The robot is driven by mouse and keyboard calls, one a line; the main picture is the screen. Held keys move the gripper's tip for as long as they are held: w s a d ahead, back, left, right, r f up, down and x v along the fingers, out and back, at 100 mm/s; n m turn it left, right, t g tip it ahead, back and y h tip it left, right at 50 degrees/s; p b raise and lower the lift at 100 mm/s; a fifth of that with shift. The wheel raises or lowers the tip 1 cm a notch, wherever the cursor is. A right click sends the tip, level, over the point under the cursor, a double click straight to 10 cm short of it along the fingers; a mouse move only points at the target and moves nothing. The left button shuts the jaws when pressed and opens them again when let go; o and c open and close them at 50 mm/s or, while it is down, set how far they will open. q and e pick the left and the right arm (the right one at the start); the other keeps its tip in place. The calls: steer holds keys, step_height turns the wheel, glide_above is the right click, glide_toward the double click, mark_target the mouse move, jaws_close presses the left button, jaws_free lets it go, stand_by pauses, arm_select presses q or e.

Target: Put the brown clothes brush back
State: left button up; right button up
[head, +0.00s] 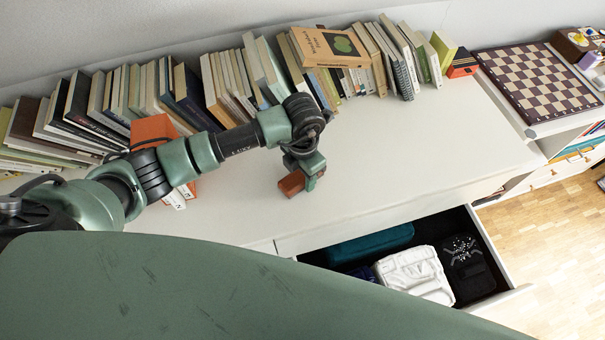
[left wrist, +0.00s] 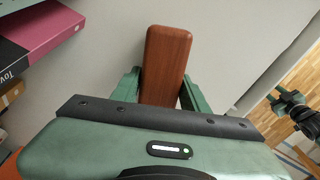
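The brown clothes brush (head: 291,183) is a reddish-brown block at the white dresser top. It is upright in the left wrist view (left wrist: 165,60), between the two green fingers. My left gripper (head: 312,168) has its fingers against both sides of the brush and looks shut on it. I cannot tell whether the brush touches the dresser top. The open drawer (head: 512,294) is below the dresser's front edge, to the right of the gripper.
In the drawer lie a teal case (head: 368,243), white folded cloth (head: 415,274) and black items (head: 466,262). My green body hides its near left part. Books (head: 215,85) line the wall. A chessboard (head: 540,80) lies at the right. The dresser's right half (head: 430,140) is clear.

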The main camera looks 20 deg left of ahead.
arm_select(q)
steer(key=shift+o, duration=1.1)
steer(key=shift+r, duration=0.5)
step_height(320, 180, up, 11)
steer(key=b, duration=0.2)
steer(key=shift+r, duration=0.2)
